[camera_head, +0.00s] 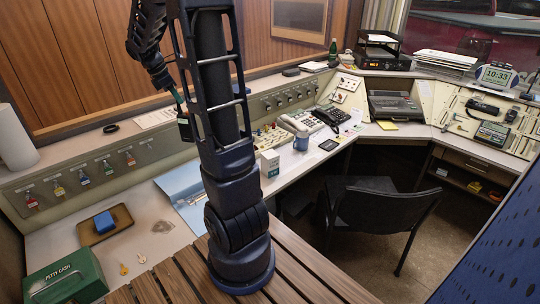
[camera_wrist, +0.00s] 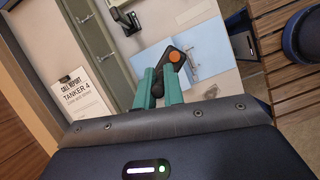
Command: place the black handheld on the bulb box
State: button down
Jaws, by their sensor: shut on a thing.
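My gripper (camera_wrist: 164,82) has teal fingers shut on the black handheld (camera_wrist: 177,67), which has an orange round part at its top end. In the head view my gripper (camera_head: 180,97) hangs at the left of the arm column, with the black handheld (camera_head: 186,130) below its fingers, in the air above the left part of the desk. A small white box (camera_head: 270,163), which looks like the bulb box, stands on the desk just right of my arm. Its label is too small to read. My gripper is well to the left of it.
A blue-and-white sheet (camera_head: 186,190) lies below my gripper. A green cash box (camera_head: 66,279) and a tray (camera_head: 92,235) with a blue block are at the left.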

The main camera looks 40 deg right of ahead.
jog(key=s+d+r+m+g+y, duration=0.15)
jog(key=s+d, duration=0.35)
jog(key=d, duration=0.6)
jog(key=s+d+r+m, duration=0.3)
jog(key=s+d, duration=0.2)
jog(key=d, duration=0.5)
jog(key=s+d+r+m+g, duration=0.1)
jog(key=s+d+r+m, duration=0.3)
jog(key=d, duration=0.7)
notch_tip(320, 180, down, 22)
jog(key=n, duration=0.1)
jog(key=shift+s+r, duration=0.25)
jog(key=shift+s, duration=0.2)
jog(key=shift+f, duration=0.15)
jog(key=c, duration=1.5)
grip_release()
